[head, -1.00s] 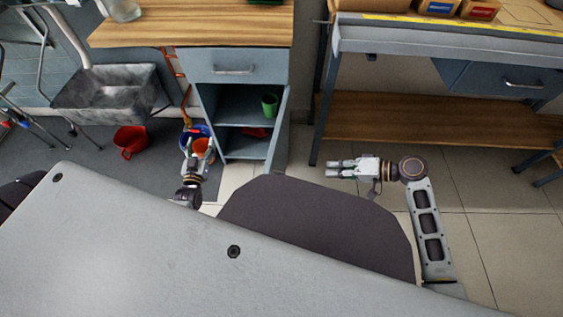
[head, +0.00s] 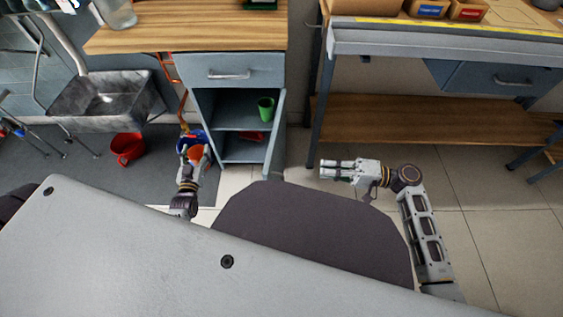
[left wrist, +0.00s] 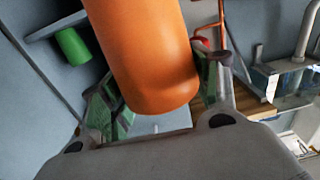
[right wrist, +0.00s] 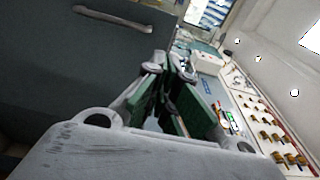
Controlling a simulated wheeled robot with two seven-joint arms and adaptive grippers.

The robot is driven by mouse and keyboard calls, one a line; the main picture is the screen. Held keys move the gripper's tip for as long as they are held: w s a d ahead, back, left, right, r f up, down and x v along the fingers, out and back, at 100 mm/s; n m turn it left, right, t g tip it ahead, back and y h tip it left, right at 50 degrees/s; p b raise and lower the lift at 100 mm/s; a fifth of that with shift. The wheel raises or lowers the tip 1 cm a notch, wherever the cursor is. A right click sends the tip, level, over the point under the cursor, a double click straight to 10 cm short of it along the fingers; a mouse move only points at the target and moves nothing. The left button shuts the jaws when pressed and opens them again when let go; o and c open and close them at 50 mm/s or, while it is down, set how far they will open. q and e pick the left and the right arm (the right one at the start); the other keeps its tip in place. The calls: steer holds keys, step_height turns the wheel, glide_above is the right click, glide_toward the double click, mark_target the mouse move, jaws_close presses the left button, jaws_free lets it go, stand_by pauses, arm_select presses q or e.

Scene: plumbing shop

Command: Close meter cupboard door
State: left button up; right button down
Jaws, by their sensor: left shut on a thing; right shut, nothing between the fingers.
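The meter cupboard (head: 230,98) stands under a wooden worktop in the head view. Its door (head: 275,131) is swung open at the right side, so the shelves inside show. My left gripper (head: 193,158) is in front of the cupboard's lower left.
A green cup (head: 265,109) and a red item (head: 252,137) lie on the cupboard's shelves. A metal sink (head: 103,98) and a red bucket (head: 127,148) stand to the left. A workbench with a lower wooden shelf (head: 430,118) stands to the right. Floor between is clear.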

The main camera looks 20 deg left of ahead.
mark_target(272, 161)
steer(key=shift+a, duration=0.15)
arm_select(q)
step_height(272, 161, down, 4)
steer(key=b, duration=0.3)
steer(key=shift+r+b, duration=0.1)
steer(key=shift+b, duration=0.3)
arm_select(e)
steer(key=a, duration=0.4)
steer(key=s+a, duration=0.1)
steer(key=a, duration=0.4)
steer(key=s+a, duration=0.1)
steer(key=a, duration=0.3)
steer(key=shift+a, duration=0.3)
arm_select(q)
steer(key=shift+a+r, duration=0.1)
steer(key=shift+a, duration=0.05)
arm_select(e)
steer(key=shift+a, duration=0.15)
